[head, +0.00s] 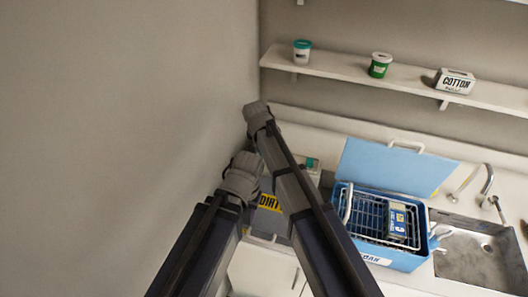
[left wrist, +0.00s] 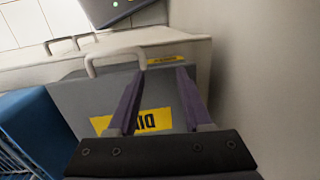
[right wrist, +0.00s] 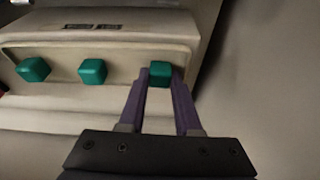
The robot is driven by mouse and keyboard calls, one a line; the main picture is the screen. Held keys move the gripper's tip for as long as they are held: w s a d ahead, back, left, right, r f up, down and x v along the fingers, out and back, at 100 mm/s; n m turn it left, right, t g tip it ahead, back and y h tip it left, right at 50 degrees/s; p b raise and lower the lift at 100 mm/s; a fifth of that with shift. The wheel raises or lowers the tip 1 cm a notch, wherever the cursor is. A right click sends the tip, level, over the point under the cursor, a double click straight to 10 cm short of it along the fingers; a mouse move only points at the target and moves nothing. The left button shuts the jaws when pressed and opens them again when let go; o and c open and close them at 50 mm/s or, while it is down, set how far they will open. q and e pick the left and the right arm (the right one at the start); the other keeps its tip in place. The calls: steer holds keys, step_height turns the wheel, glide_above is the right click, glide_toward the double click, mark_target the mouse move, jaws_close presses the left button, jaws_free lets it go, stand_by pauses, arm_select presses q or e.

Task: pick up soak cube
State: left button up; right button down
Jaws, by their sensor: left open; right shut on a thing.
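A row of three small green cubes shows on a cream stepped block (right wrist: 60,52) in the right wrist view. The rightmost green cube (right wrist: 160,71) is between the tips of my right gripper (right wrist: 160,80), which is shut on it. The middle cube (right wrist: 92,71) and the left cube (right wrist: 33,69) sit apart from the fingers. I cannot tell whether the held cube still touches the block. My left gripper (left wrist: 160,73) is open and empty over a grey box with a yellow label (left wrist: 153,120). In the head view, my arms hide both gripper tips.
A blue open-lidded box (head: 397,262) holds a wire basket (head: 372,226) beside a steel sink (head: 462,265). A shelf (head: 345,69) above carries two tubs and a cotton box (head: 455,81). A bare wall (head: 120,110) stands close on the left.

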arm_select(q)
steer(key=shift+r, duration=0.1)
step_height(320, 180, up, 10)
steer(key=p, duration=1)
arm_select(e)
step_height(320, 180, up, 10)
arm_select(q)
steer(key=shift+f, duration=0.2)
arm_select(e)
steer(key=shift+f, duration=0.15)
